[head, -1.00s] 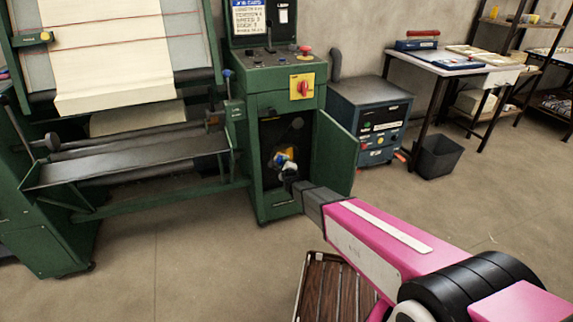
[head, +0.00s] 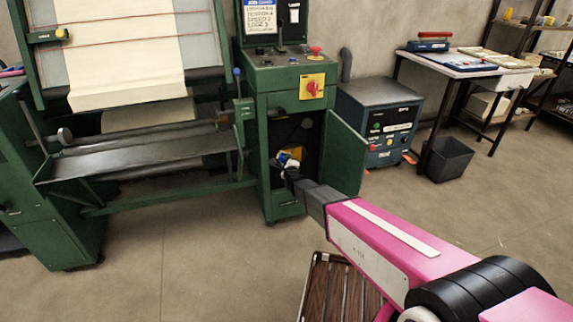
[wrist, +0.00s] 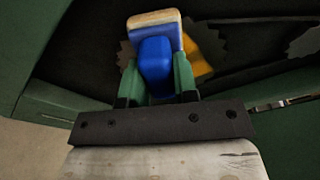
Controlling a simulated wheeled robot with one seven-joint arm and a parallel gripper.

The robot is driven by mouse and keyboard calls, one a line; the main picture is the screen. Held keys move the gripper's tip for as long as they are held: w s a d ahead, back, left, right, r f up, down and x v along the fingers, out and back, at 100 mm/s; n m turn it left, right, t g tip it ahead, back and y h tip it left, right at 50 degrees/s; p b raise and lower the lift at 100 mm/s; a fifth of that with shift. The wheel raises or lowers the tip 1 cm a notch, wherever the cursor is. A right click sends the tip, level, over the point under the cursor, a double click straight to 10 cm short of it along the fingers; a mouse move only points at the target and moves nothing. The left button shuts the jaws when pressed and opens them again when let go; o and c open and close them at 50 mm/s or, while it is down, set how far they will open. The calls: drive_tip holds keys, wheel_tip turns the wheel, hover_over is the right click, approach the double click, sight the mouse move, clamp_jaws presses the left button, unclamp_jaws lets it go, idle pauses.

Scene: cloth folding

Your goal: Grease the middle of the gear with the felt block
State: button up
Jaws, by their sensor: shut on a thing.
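My gripper (wrist: 157,82) is shut on the blue grip of the felt block (wrist: 154,58), between its green fingers. The block's pale felt edge points away from my gripper, toward the top of the wrist view. Behind it is a toothed gear (wrist: 217,50), dark grey-brown, with a yellow-orange part (wrist: 195,52) near its middle. The block hides much of the gear, and I cannot tell whether the felt touches it. In the head view, my gripper (head: 290,168) is at the open green cabinet (head: 284,100), with small blue and yellow patches beyond it.
The cabinet door (head: 346,150) stands open to the right of my arm. Another toothed part (wrist: 305,42) shows at the right of the wrist view. A blue-grey unit (head: 385,120) stands right of the door. A slatted wooden thing (head: 335,290) is below my arm.

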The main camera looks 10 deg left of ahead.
drive_tip(key=shift+w+d, duration=0.45)
drive_tip(key=shift+d, duration=0.3)
drive_tip(key=shift+w+d, duration=0.4)
drive_tip(key=shift+d, duration=0.35)
drive_tip(key=shift+w+d, duration=0.65)
drive_tip(key=shift+d, duration=0.25)
drive_tip(key=shift+w+d, duration=0.65)
drive_tip(key=shift+d, duration=0.3)
drive_tip(key=shift+w+d, duration=0.65)
drive_tip(key=shift+d, duration=0.25)
drive_tip(key=v, duration=0.6)
drive_tip(key=shift+d+f, duration=0.2)
drive_tip(key=shift+d, duration=0.15)
drive_tip(key=v, duration=0.2)
drive_tip(key=shift+s+d, duration=0.3)
drive_tip(key=shift+s, duration=0.1)
